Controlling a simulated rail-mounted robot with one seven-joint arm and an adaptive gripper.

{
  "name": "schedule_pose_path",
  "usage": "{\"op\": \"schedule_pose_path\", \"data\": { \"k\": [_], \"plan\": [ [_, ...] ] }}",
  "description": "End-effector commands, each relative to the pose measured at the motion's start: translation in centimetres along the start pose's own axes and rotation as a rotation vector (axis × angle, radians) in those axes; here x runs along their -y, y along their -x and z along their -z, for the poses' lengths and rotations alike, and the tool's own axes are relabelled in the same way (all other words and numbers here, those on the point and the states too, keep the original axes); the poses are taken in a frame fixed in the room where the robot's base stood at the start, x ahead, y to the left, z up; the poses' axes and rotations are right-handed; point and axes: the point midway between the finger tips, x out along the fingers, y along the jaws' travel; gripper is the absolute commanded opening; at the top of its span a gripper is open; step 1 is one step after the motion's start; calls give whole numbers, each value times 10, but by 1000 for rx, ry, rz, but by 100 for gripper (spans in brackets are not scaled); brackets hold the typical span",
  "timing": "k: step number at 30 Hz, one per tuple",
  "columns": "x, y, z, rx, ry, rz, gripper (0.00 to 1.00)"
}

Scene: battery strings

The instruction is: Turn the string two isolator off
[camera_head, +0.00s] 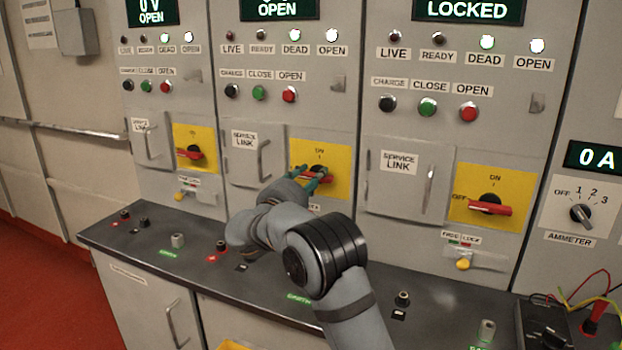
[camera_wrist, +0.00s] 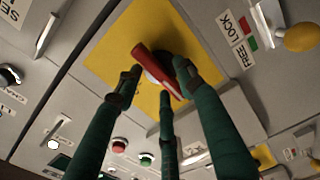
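The middle panel's isolator is a red handle on a black knob, on a yellow plate (camera_head: 340,160) marked ON at the top. Its red handle (camera_wrist: 150,65) lies roughly level across the plate. My gripper (camera_head: 310,177) is at this handle, with its green fingers reaching around it. In the wrist view my gripper (camera_wrist: 160,78) has its fingertips spread on both sides of the handle and knob. A gap shows between the left finger and the handle, so it looks open. The fingers partly hide the knob. The middle panel's display (camera_head: 279,8) reads OPEN.
Similar isolators stand on the left panel (camera_head: 192,153) and right panel (camera_head: 488,207), both with level handles. A service link door handle (camera_head: 263,158) projects at left. A dark ledge (camera_head: 150,250) runs below.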

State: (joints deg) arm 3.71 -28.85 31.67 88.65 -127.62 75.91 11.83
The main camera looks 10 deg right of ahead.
Motion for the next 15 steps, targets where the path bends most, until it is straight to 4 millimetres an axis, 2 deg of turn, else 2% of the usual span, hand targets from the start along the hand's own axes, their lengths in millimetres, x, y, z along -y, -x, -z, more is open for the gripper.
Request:
{"op": "schedule_pose_path", "data": {
  "k": [5,8,11,15],
  "plan": [
    [0,1,0,0,-1,0,39],
    [0,8,1,-3,0,0,39],
    [0,24,2,-5,0,0,39],
    [0,54,2,-5,0,0,39]
  ]
}}
